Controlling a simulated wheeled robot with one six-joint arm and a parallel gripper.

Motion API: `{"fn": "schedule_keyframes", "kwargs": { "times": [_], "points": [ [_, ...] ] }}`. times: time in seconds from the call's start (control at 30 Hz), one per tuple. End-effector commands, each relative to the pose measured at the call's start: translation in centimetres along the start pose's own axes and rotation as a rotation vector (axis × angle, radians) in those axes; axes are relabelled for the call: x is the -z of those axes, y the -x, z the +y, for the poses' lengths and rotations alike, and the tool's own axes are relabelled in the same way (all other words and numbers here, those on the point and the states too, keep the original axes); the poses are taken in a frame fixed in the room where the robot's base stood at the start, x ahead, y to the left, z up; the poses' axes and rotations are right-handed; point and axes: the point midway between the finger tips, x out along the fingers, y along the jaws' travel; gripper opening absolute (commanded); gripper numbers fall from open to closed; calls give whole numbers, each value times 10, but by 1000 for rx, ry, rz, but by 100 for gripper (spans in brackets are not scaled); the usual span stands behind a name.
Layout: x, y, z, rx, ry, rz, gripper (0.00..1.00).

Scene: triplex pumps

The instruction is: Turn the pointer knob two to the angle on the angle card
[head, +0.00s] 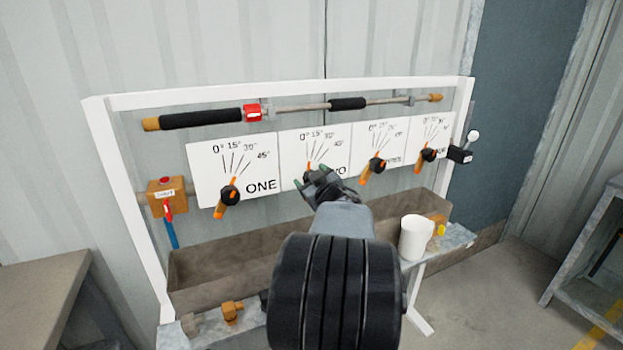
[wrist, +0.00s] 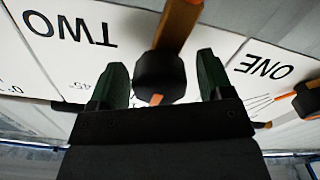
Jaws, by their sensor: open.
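Pointer knob two (wrist: 160,75) is a black hub with an orange bar, on the white panel marked TWO (head: 342,143). In the head view my gripper (head: 322,186) covers most of this knob; a bit of orange pointer (head: 309,168) shows above it. In the wrist view, which is upside down, my gripper (wrist: 160,82) is open, with a dark green finger on each side of the hub. I see gaps beside the hub. The panel has lines marked 0° to 45°; the pointer's exact reading is unclear. I cannot make out a separate angle card.
Knob one (head: 230,194) is to the left, knobs three (head: 377,165) and four (head: 428,154) to the right. A black-gripped lance (head: 200,118) hangs above. A brown trough (head: 220,257) runs below. A white cup (head: 416,238) stands on the shelf at right.

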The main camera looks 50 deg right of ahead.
Motion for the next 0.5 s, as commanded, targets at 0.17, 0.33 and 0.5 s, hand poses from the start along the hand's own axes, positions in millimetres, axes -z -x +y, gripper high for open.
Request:
{"fn": "schedule_keyframes", "kwargs": {
  "times": [0.17, 0.33, 0.5],
  "points": [
    [2, 29, 1, -4, 1, 0, 73],
    [2, 65, 2, -6, 2, -1, 73],
    [1, 97, 2, -5, 2, -2, 73]
  ]
}}
